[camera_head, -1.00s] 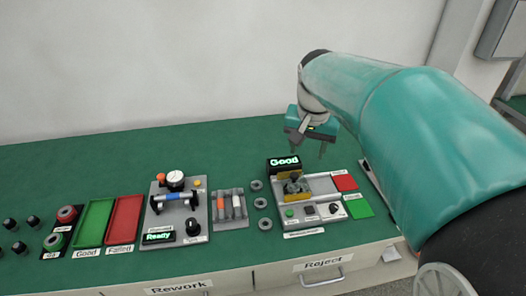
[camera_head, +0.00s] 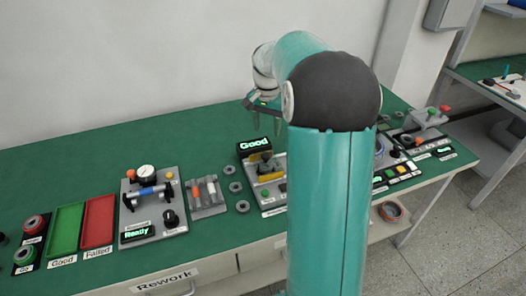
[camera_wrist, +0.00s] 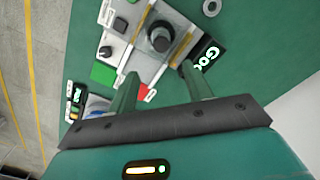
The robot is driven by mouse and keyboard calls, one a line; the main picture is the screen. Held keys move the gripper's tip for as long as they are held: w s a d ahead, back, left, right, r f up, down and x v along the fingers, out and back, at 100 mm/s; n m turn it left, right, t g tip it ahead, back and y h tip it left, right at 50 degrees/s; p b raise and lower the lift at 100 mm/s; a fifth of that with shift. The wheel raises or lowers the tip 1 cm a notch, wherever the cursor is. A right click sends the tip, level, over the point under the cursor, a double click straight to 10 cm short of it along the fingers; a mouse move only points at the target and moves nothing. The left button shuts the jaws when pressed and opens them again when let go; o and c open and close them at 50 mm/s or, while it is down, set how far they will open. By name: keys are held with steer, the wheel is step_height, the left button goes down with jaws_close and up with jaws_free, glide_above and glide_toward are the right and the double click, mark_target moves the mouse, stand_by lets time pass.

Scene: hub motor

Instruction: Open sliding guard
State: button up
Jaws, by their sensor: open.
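The grey test station (camera_head: 272,207) carries a lit "Good" display (camera_head: 254,144) and a yellow-edged part (camera_head: 270,177) that looks like the sliding guard. My arm hides the station's right side in the head view. In the wrist view the station (camera_wrist: 128,25) shows two parallel yellow strips (camera_wrist: 145,22) with a dark round part (camera_wrist: 160,37) between them. The display (camera_wrist: 208,53) lies at the right there. My gripper (camera_head: 265,108) is open and empty above and behind the station. In the wrist view its two fingers (camera_wrist: 160,75) point toward the station, apart from the guard.
Loose grey rings (camera_head: 236,187) lie left of the station, beside a tray of small cylinders (camera_head: 206,193). A gauge fixture (camera_head: 150,203) and green (camera_head: 65,230) and red (camera_head: 98,222) trays stand farther left. Another station (camera_head: 405,160) is at right. The green table behind is clear.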

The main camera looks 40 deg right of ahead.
mark_target(266, 154)
step_height(266, 154, down, 11)
steer(key=shift+a+r, duration=0.1)
steer(key=shift+w, duration=0.1)
jaws_close()
steer(key=d, duration=0.2)
steer(key=s+d, duration=0.1)
steer(key=d, duration=0.2)
steer(key=s+d, duration=0.1)
steer(key=d, duration=0.2)
steer(key=shift+d, duration=0.15)
jaws_free()
steer(key=shift+s, duration=0.1)
